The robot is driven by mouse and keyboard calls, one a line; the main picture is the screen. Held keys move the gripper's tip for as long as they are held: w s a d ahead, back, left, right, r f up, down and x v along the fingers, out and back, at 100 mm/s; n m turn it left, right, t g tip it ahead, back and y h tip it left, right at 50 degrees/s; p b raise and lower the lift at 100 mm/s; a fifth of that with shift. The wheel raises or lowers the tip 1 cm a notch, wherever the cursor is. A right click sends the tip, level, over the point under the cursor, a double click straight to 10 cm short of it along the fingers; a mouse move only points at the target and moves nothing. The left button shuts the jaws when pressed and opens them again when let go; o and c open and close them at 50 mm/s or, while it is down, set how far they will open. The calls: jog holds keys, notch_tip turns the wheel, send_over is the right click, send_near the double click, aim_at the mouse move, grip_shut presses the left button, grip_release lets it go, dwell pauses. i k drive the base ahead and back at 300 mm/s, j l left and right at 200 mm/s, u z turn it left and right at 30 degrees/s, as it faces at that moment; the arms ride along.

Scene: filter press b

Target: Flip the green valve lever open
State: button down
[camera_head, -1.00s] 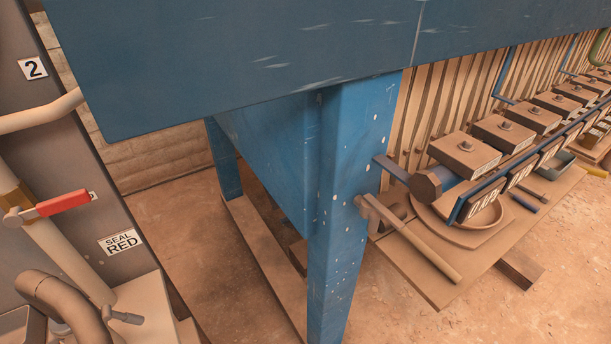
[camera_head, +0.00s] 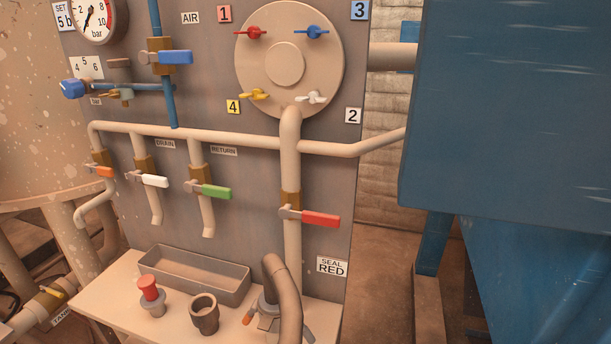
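The green valve lever (camera_head: 211,191) sits on a brass valve body on a short pipe branch below the horizontal cream pipe. Its handle points right, across the downward pipe (camera_head: 207,214), and tilts slightly down. A RETURN label (camera_head: 223,151) is above it and to the right. The branch pipe ends in an open bent spout. My gripper is not in view, and nothing touches the lever.
Beside it are a white lever (camera_head: 154,181), an orange lever (camera_head: 101,171) and a red lever (camera_head: 320,218). A shelf (camera_head: 120,291) below holds a grey tray (camera_head: 180,279), a red-topped knob (camera_head: 149,290) and a cup (camera_head: 204,315). A blue frame (camera_head: 500,130) blocks the right.

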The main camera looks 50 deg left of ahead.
aim_at(219, 192)
jog(key=u, duration=1.6)
